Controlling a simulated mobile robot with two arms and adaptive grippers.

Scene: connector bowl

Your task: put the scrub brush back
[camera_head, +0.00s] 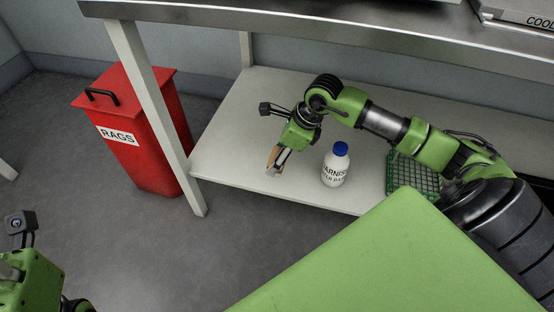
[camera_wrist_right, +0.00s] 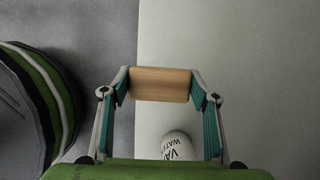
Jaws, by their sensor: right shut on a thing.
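My right gripper (camera_head: 277,159) reaches down over the grey lower shelf (camera_head: 232,125), near its front left part. It is shut on a tan wooden block, seemingly the scrub brush (camera_head: 272,157). In the right wrist view the block (camera_wrist_right: 161,84) lies crosswise between the two fingers; no bristles can be made out. Whether it touches the shelf I cannot tell. My left gripper's green housing (camera_head: 30,280) shows at the bottom left corner of the head view, with its fingers not clearly visible.
A white bottle with a blue cap (camera_head: 336,165) stands on the shelf just right of the right gripper. A green mesh basket (camera_head: 412,176) sits further right, partly behind my arm. A red RAGS bin (camera_head: 150,135) stands left of the table leg (camera_head: 150,95). The worktop (camera_head: 300,17) overhangs the shelf.

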